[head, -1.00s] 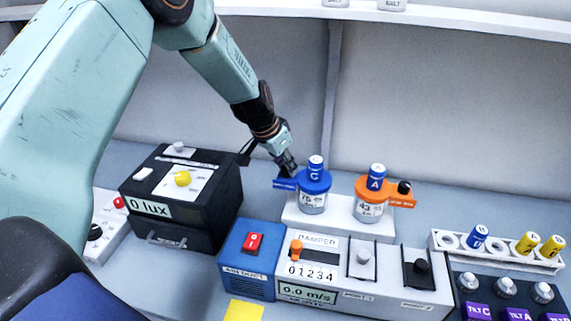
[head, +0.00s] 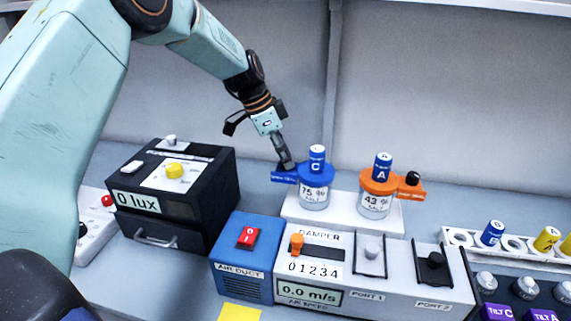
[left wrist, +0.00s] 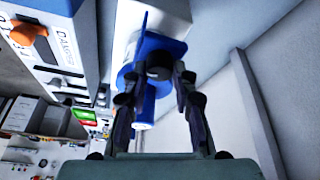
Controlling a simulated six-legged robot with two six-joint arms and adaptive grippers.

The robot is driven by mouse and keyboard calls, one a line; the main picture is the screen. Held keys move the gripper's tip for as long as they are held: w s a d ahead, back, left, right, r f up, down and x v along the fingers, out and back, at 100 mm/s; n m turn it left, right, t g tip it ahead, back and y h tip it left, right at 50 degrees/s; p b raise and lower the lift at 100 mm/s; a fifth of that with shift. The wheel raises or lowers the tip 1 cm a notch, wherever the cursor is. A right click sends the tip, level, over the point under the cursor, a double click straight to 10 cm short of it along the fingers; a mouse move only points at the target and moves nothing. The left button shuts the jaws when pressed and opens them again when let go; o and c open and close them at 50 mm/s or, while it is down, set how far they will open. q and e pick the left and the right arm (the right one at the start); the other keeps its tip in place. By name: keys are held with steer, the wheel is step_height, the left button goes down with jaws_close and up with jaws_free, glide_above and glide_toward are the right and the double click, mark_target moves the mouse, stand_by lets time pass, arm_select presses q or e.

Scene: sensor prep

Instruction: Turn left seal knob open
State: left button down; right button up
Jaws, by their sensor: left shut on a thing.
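The left jar, labelled C and 75 % (head: 313,194), has a blue cap with a blue side arm (head: 284,178) pointing left. The left seal knob is a dark round knob on this arm, seen in the left wrist view (left wrist: 159,66). My left gripper (head: 286,164) comes down from above, with its fingers on both sides of the knob and shut on it. In the head view the fingers hide the knob. The blue cap (left wrist: 160,45) also shows in the left wrist view. My right gripper is not in view.
An orange-capped jar A (head: 377,200) with a black knob (head: 412,178) stands to the right on the same white block (head: 340,217). The air duct panel (head: 340,268) lies in front. A black lux box (head: 170,195) stands left. A vial rack (head: 462,237) is at right.

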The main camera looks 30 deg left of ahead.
arm_select(q)
steer(key=shift+f+m+g, duration=0.15)
steer(key=shift+m+g, duration=0.25)
steer(key=shift+m, duration=0.5)
steer(key=m+g, duration=0.1)
steer(key=m, duration=0.1)
steer(key=shift+a+m, duration=0.1)
steer(key=shift+m, duration=0.3)
steer(key=m+g, duration=0.1)
steer(key=m, duration=0.2)
steer(key=m+g+p, duration=0.1)
steer(key=m, duration=0.2)
steer(key=shift+w+r, duration=0.2)
steer(key=shift+m, duration=0.3)
steer(key=c, duration=1.5)
jaws_free()
steer(key=o, duration=0.4)
steer(key=shift+a+g, duration=0.1)
steer(key=shift+g, duration=0.2)
steer(key=shift+o, duration=0.2)
steer(key=shift+d, duration=0.2)
